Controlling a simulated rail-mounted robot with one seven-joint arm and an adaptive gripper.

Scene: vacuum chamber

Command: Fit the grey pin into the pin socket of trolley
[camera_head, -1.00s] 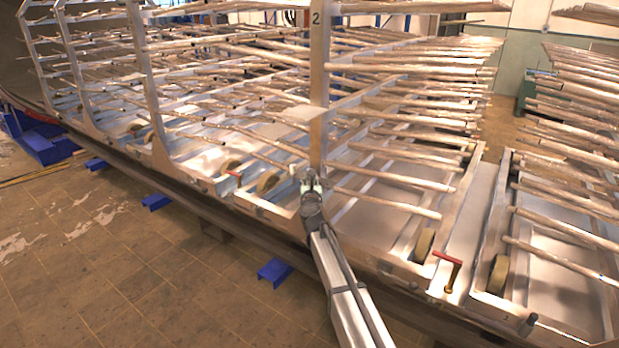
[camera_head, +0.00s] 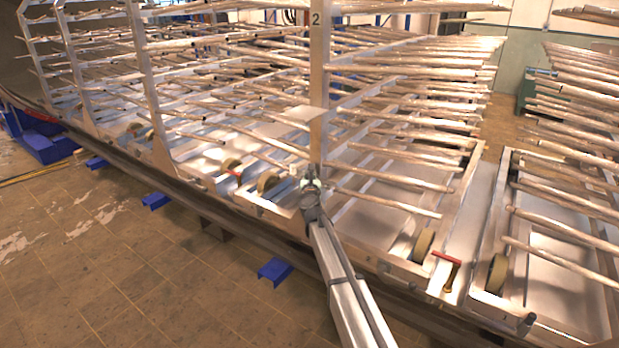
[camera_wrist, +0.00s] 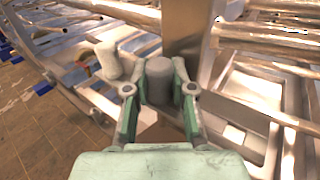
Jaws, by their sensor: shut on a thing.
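My gripper (camera_head: 311,185) is at the foot of the upright post marked 2 on the trolley (camera_head: 319,90). In the wrist view my gripper (camera_wrist: 159,86) has its two green-padded fingers shut on the grey pin (camera_wrist: 159,78), a short cylinder standing roughly upright between them. The post (camera_wrist: 187,35) rises close behind the pin. A lighter grey cylinder (camera_wrist: 108,60) stands just left of the left finger, apart from the held pin. I cannot make out the pin socket. The pin's lower end is hidden by the gripper, so I cannot tell what it touches.
Long metal tubes (camera_head: 385,200) stick out from the racks on both sides of the post. A red-handled crank (camera_head: 449,268) and wheels (camera_head: 424,245) are on the trolley bed at right. Blue floor supports (camera_head: 275,270) stand below. The brown floor at left is open.

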